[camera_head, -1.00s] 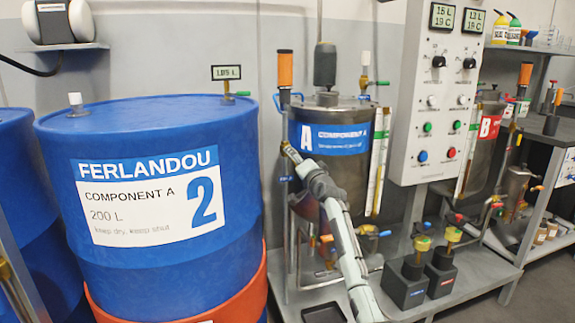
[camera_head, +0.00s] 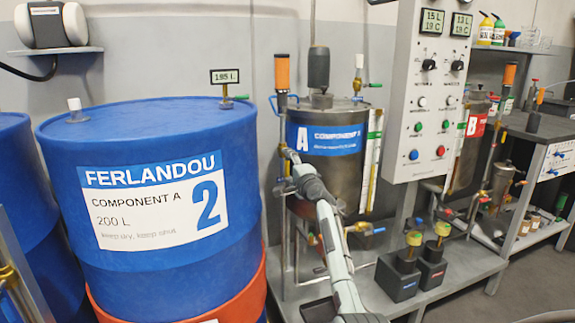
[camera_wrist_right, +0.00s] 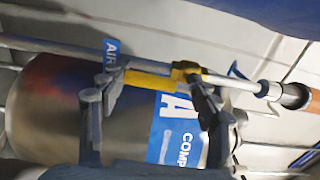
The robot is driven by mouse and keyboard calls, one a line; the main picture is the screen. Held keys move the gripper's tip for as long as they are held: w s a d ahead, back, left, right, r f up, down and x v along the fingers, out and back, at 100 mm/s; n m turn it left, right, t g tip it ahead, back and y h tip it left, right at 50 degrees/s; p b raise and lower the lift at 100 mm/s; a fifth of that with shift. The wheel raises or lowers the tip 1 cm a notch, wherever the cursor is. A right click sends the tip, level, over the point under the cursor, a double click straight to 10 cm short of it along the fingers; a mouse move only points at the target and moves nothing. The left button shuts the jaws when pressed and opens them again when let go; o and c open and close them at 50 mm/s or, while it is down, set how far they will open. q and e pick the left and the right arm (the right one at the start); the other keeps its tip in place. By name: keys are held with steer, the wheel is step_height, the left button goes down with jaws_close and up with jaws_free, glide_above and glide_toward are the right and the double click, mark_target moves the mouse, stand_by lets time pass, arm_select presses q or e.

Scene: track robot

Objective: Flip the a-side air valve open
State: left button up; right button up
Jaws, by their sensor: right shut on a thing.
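The a-side air valve shows in the right wrist view as a yellow lever (camera_wrist_right: 147,80) on a thin pipe, with a blue AIR tag (camera_wrist_right: 111,52) beside it. It lies roughly along the pipe. My right gripper (camera_wrist_right: 151,88) is shut on this lever, one finger at each end of it. In the head view my right gripper (camera_head: 286,152) is at the left edge of the component A tank (camera_head: 345,175) and hides most of the lever. The tank's blue A label (camera_wrist_right: 180,130) is just behind the fingers. My left gripper is not in view.
A blue drum (camera_head: 150,260) marked 2 stands close to the left of my right arm. A grey control panel (camera_head: 432,95) is right of the tank. Two dark blocks with yellow tops, one of them here (camera_head: 398,278), stand on the bench (camera_head: 455,270). An orange-topped filter (camera_head: 282,75) rises above the gripper.

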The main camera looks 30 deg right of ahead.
stand_by(0.4)
steer(key=o, duration=1.7)
steer(key=v, duration=1.2)
steer(key=shift+a, duration=0.1)
